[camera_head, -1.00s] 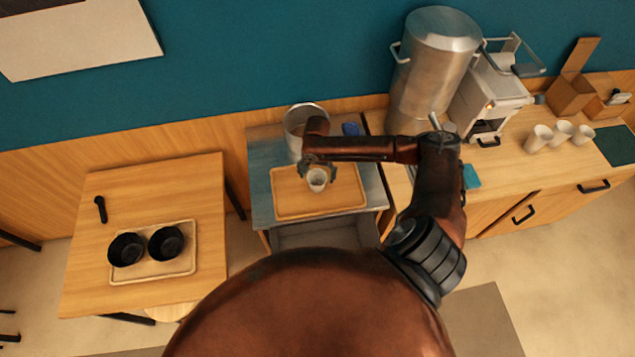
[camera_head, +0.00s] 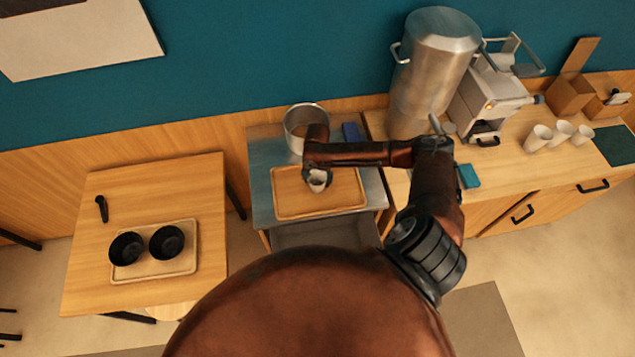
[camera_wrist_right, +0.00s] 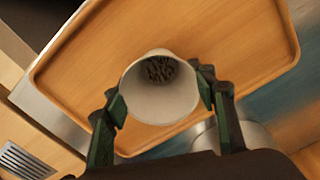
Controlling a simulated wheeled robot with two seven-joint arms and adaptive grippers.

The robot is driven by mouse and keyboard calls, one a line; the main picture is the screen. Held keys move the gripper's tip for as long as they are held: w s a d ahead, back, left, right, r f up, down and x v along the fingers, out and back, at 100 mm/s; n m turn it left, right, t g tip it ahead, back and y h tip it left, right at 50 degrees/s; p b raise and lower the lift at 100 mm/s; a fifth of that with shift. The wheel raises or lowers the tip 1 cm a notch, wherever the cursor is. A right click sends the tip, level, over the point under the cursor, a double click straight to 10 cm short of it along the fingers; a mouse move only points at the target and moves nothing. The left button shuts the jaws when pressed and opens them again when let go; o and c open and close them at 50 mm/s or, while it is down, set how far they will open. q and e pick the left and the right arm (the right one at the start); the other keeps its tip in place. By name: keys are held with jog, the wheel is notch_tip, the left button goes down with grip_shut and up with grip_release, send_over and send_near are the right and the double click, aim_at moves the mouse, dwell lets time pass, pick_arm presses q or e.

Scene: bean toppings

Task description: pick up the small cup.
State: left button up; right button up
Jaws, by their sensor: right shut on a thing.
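The small cup (camera_head: 317,184) is white and stands at the wooden tray (camera_head: 345,197) on the metal side table. In the right wrist view the cup (camera_wrist_right: 160,98) shows its open mouth, with dark beans or similar bits at its bottom. My right gripper (camera_head: 317,176) is shut on the cup, with a finger pad (camera_wrist_right: 116,110) against each side. I cannot tell whether the cup's base touches the tray (camera_wrist_right: 220,30). My left gripper is not in view.
A metal pot (camera_head: 303,118) stands just behind the tray. A tall steel urn (camera_head: 425,70), a machine (camera_head: 490,100) and several white cups (camera_head: 538,138) stand on the right counter. Two black bowls (camera_head: 126,249) sit on a tray on the left table.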

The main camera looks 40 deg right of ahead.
aim_at(317, 175)
jog(key=shift+r, duration=0.1)
dwell(0.3)
jog(key=shift+r, duration=0.25)
notch_tip(317, 175, up, 2)
jog(key=shift+r+b, duration=0.2)
jog(key=shift+b, duration=0.35)
jog(key=s+a+r, duration=0.1)
jog(key=r, duration=0.1)
jog(key=s+a+r, duration=0.1)
jog(key=s+r, duration=0.1)
jog(key=r, duration=0.1)
jog(key=shift+s+a+r, duration=0.3)
jog(key=shift+s+a, duration=0.1)
jog(key=shift+c, duration=0.2)
jog(key=s+a+r+b, duration=0.1)
jog(key=s+a+r, duration=0.3)
jog(key=s, duration=0.3)
jog(key=shift+s+a+r, duration=0.15)
jog(key=shift+s+a, duration=0.1)
jog(key=shift+a, duration=0.55)
